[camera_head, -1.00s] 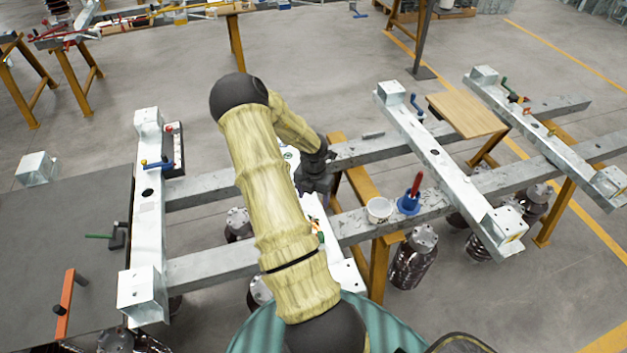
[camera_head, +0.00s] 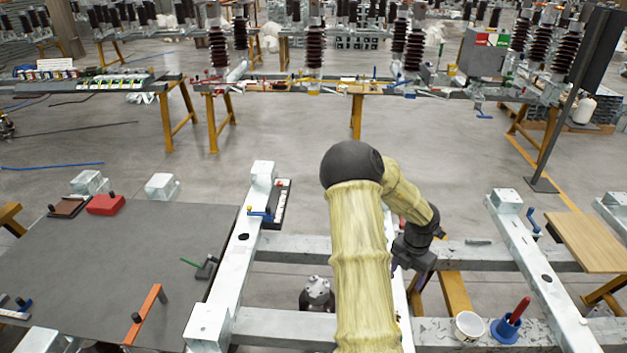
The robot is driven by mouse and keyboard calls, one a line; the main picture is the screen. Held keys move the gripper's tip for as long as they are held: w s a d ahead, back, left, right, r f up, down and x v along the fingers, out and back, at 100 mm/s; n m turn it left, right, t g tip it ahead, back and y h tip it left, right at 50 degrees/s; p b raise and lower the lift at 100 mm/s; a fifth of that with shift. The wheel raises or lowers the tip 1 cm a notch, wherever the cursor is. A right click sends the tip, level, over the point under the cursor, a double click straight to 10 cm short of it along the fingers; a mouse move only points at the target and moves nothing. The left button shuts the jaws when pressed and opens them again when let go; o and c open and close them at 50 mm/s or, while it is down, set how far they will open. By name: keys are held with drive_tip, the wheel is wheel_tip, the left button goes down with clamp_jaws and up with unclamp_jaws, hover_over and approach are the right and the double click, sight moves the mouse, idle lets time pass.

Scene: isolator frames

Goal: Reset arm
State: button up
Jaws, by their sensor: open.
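My arm, in a yellowish cover, rises from the bottom centre, bends at a dark elbow and reaches down to the right. My gripper (camera_head: 409,279) is dark and points down at the middle of the frame, beside the central metal beam. The jaws are open, and I see nothing held between them. The arm covers much of the central beam, and the fingertips are small in this view.
Metal beams (camera_head: 232,262) form a frame on trestles. A white cup (camera_head: 467,328) and a blue holder with a red handle (camera_head: 507,328) stand right of my gripper. A grey table (camera_head: 90,262) carries tools at left. Open floor (camera_head: 280,143) lies beyond, before workbenches.

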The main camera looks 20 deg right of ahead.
drive_tip(key=s+a+r+m+t, duration=0.1)
drive_tip(key=a+r+m, duration=0.3)
drive_tip(key=a+m, duration=0.3)
drive_tip(key=s+a+r+m, duration=0.2)
drive_tip(key=a+r+m, duration=0.3)
drive_tip(key=a, duration=1)
drive_tip(key=s+a+r+m+t, duration=0.1)
drive_tip(key=s+a+r+m, duration=0.1)
drive_tip(key=a+r+m, duration=0.3)
drive_tip(key=a+m, duration=0.4)
drive_tip(key=a, duration=0.2)
drive_tip(key=shift+a+r+t, duration=0.25)
drive_tip(key=shift+a+t, duration=0.05)
drive_tip(key=shift+a, duration=0.1)
